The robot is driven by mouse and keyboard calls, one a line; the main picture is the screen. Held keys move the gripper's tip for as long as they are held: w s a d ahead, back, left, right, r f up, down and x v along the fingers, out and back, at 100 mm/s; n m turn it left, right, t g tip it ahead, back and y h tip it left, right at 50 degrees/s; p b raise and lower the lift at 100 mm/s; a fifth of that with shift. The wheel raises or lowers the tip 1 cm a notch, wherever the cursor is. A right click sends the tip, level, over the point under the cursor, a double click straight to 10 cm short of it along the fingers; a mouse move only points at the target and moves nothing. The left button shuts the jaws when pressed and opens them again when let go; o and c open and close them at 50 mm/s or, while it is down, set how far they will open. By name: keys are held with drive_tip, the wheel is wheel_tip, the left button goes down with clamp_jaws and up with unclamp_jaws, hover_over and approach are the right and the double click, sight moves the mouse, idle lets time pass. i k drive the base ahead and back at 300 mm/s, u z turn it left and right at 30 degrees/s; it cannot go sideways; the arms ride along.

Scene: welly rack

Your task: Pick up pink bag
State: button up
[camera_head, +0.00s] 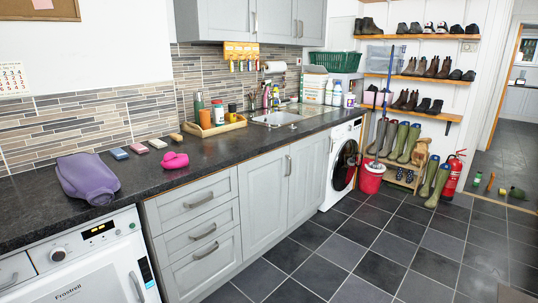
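A small, rounded bright pink thing (175,160) lies on the dark worktop, left of centre in the head view. It is the pinkest item on the worktop, but it is too small to tell for sure that it is a bag. A larger purple, bag-like thing (88,178) lies flat to its left, near the front edge. The pink thing is apart from the things around it, with nothing on top of it. My gripper is not in view.
Several small blocks (139,148) lie behind the pink thing. A wooden tray (235,126) with bottles and cups stands further along the dark worktop (215,162). A red bucket (371,180), wellies (408,140) and a fire extinguisher (453,172) stand at the back right. The tiled floor (350,250) is mostly clear.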

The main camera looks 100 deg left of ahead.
sight(171, 160)
drive_tip(key=k, duration=0.15)
drive_tip(key=u, duration=1.5)
drive_tip(key=i, duration=0.6)
drive_tip(key=u, duration=2.85)
drive_tip(key=i, duration=1.25)
drive_tip(key=z, duration=0.8)
drive_tip(key=i, duration=0.45)
drive_tip(key=z, duration=0.5)
